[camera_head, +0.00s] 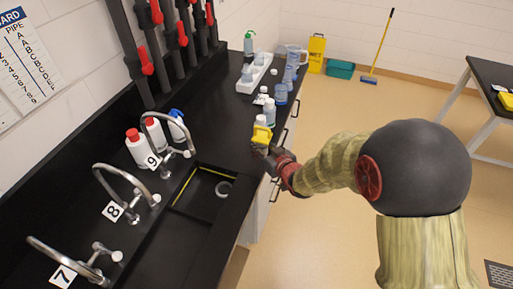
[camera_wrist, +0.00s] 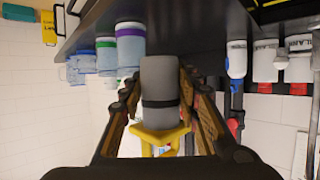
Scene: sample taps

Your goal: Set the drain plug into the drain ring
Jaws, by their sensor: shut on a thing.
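The drain plug is a grey cylinder (camera_wrist: 160,85) with a black band and a yellow handle (camera_wrist: 158,137). My gripper (camera_wrist: 160,120) is shut on it, with the fingers on both sides, in the wrist view. In the head view the yellow part (camera_head: 262,134) shows at my gripper (camera_head: 263,150), above the counter's front edge. The ring is out of the wrist view.
Curved taps numbered 7, 8 and 9 (camera_head: 152,160) stand along the sink's back side. Red-capped bottles (camera_head: 137,148) stand behind tap 9. Several bottles and a white rack (camera_head: 254,74) crowd the counter beyond my gripper. Open floor (camera_head: 340,110) lies to the right.

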